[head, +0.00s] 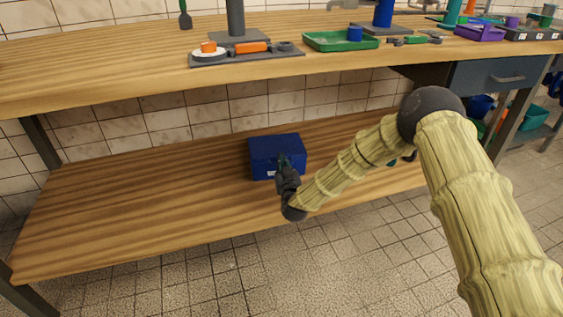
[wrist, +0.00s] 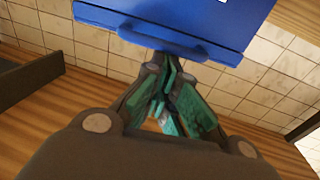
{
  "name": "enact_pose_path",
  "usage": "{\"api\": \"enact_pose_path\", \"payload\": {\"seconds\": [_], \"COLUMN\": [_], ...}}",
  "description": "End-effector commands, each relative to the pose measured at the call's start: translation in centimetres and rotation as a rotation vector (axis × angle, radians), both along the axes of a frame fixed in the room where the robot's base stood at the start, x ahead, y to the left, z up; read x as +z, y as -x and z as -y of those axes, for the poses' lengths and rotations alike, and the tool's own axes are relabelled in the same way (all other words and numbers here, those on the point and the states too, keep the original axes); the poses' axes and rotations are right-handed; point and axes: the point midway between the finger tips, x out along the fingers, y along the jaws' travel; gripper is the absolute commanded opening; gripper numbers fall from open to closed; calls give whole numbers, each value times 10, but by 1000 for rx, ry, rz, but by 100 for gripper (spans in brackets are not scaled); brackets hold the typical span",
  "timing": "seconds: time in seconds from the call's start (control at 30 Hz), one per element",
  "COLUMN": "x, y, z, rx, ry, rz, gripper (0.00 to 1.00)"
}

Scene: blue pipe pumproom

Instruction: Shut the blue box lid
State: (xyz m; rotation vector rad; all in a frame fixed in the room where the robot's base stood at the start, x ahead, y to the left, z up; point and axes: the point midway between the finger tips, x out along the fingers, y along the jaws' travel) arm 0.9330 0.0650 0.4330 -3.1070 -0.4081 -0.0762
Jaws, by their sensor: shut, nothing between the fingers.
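The blue box (head: 262,163) sits on the lower wooden shelf in the head view, with a white label low on its front. Its lid (head: 276,142) appears as a flat top lying down over the box; I cannot tell whether a small gap is left. My gripper (head: 284,162) is in front of the box and hides part of its front. In the wrist view the blue box (wrist: 195,12) fills the top, with a curved blue handle (wrist: 160,38) along its edge. My gripper (wrist: 165,85) is shut and empty, its teal fingertips just by the handle; contact is unclear.
The upper bench (head: 110,75) overhangs the shelf and carries a green tray (head: 320,42) and a grey board (head: 275,57) with orange parts. The lower shelf (head: 130,200) is clear left of the box. A tiled wall stands behind.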

Motion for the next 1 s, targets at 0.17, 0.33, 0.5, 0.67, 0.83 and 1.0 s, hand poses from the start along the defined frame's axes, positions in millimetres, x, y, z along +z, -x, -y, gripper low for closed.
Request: {"api": "enact_pose_path", "payload": {"seconds": [0.17,0.33,0.5,0.67,0.83,1.0], "x": [23,42,35,31,27,25], "y": [-2,-1,32,59,79,89], "z": [-2,-2,7,15,20,23], "rx": [1,2,1,1,0,0], "ry": [0,1,0,0,-1,-1], "rz": [2,1,0,2,3,5], "gripper": [0,0,0,0,0,0]}}
